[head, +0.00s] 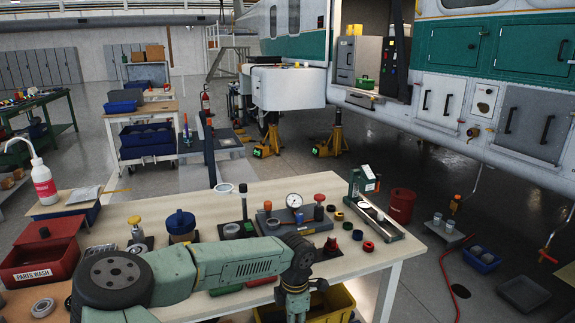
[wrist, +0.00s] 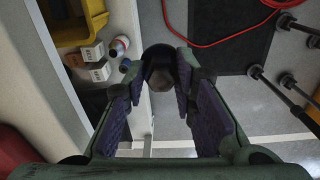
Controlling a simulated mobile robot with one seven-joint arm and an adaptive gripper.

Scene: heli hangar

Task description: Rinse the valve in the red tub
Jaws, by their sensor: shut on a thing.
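The red tub (head: 62,268), marked PARTS WASH, is at the left end of the workbench in the head view. My gripper (head: 293,302) is at the bottom centre of that view, low at the bench's near edge, well right of the tub. In the wrist view my gripper (wrist: 162,85) is shut on a dark round part (wrist: 161,72) with a paler round middle, between the fingertips. I cannot tell from its shape whether it is the valve. A small metal fitting with a yellow knob (head: 136,228) stands on the bench near the tub.
A yellow bin (head: 335,303) is low beside my gripper. White boxes (wrist: 90,54) show in the wrist view. A red hose (head: 447,275) lies on the floor.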

